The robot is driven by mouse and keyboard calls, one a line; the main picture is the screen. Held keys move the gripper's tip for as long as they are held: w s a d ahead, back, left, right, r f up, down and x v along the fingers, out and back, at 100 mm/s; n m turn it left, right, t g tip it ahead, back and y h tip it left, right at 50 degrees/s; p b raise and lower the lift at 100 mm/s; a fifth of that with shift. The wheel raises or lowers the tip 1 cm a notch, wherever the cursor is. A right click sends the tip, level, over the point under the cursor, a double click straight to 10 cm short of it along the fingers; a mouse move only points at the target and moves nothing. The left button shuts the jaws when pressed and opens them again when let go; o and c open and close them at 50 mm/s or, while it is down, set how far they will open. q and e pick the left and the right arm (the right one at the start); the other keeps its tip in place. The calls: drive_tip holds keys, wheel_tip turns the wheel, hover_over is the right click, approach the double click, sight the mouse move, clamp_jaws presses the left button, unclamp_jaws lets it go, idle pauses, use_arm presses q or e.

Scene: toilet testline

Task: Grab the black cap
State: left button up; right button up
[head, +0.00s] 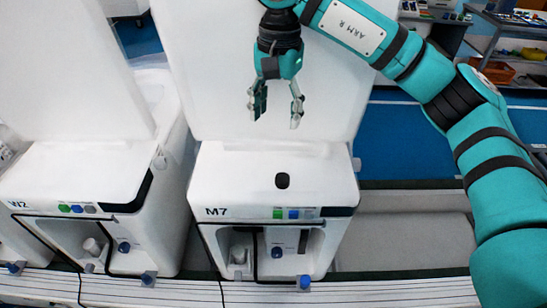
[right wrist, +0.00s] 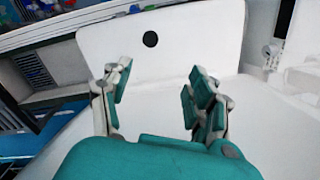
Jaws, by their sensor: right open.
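The black cap (head: 282,181) sits on the white top of the unit marked M7 (head: 240,180) in the head view. It also shows as a dark round spot (right wrist: 150,39) in the right wrist view, beyond the fingertips. My right gripper (head: 276,112) is open and empty, pointing down in front of the raised white panel. It is above and behind the cap, apart from it. In the right wrist view my open right gripper (right wrist: 158,85) has its fingers wide apart with nothing between them. My left gripper is not in view.
A raised white panel (head: 220,60) stands right behind the gripper. A similar unit marked W2 (head: 80,175) stands to the left. Blue knobs (head: 277,252) are on the fronts. A conveyor edge (head: 400,292) runs along the bottom. Shelves with boxes (head: 495,72) are at the back right.

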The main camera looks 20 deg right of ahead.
drive_tip(key=p, duration=0.3)
hover_over(282, 177)
drive_tip(key=f, duration=1)
drive_tip(key=shift+w+f, duration=0.1)
drive_tip(key=shift+w, duration=0.2)
drive_tip(key=shift+s+a+f, duration=0.1)
drive_tip(key=shift+f, duration=0.2)
drive_tip(key=shift+s+f+p, duration=0.1)
drive_tip(key=shift+s+p, duration=0.05)
drive_tip(key=shift+p, duration=0.2)
drive_tip(key=f+p, duration=0.1)
drive_tip(key=f, duration=0.1)
drive_tip(key=f+p, duration=0.2)
drive_tip(key=shift+s+d+f, duration=0.1)
drive_tip(key=shift+d+f, duration=0.1)
drive_tip(key=shift+f, duration=0.4)
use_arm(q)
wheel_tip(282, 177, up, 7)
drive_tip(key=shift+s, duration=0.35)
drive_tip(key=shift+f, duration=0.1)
use_arm(e)
drive_tip(key=shift+c, duration=0.2)
